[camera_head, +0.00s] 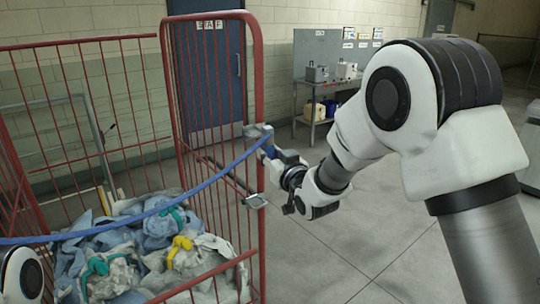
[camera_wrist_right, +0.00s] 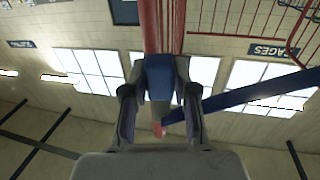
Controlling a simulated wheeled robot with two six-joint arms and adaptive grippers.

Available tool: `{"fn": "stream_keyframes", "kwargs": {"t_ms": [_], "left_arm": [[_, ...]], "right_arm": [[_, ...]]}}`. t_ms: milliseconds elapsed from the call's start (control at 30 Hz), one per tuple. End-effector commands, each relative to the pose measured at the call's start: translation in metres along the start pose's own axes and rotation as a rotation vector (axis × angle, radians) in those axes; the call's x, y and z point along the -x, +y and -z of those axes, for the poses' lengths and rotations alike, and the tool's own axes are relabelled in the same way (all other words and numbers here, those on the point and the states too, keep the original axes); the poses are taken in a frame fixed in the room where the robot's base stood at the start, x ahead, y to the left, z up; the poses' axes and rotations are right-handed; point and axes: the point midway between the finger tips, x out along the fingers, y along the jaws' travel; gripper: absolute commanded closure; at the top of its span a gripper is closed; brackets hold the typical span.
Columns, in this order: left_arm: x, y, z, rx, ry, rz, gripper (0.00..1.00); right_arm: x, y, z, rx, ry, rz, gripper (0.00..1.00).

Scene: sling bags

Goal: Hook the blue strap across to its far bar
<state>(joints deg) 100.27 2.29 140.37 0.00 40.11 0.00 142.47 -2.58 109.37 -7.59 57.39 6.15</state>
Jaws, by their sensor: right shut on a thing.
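The blue strap (camera_head: 165,200) runs from the left edge of the head view, in front of the cage, up to my right gripper (camera_head: 266,145). In the wrist view my right gripper (camera_wrist_right: 160,100) is shut on the blue end of the strap (camera_wrist_right: 160,78), and the band (camera_wrist_right: 250,98) leads off to the right. The red far bar (camera_head: 257,90) is right beside the gripper; it shows beyond the fingertips in the wrist view (camera_wrist_right: 165,25). A small grey piece at the strap's end is close to the bar; I cannot tell whether it is hooked. My left gripper is out of view.
The red barred cage (camera_head: 85,42) holds blue and grey cloth bags (camera_head: 150,235) with green and yellow straps. A grey latch (camera_head: 256,201) sits lower on the right bar. A bench (camera_head: 318,100) stands behind.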

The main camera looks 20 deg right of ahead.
Motion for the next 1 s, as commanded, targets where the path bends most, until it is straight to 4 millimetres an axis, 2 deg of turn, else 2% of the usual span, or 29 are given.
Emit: {"fn": "stream_keyframes", "kwargs": {"t_ms": [700, 1000], "left_arm": [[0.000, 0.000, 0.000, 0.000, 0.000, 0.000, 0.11], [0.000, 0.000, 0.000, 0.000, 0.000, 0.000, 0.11]], "right_arm": [[-0.031, -0.007, 0.000, 0.000, 0.000, 0.000, 1.00], [-0.034, -0.007, 0.000, 0.000, 0.000, 0.000, 1.00]]}}
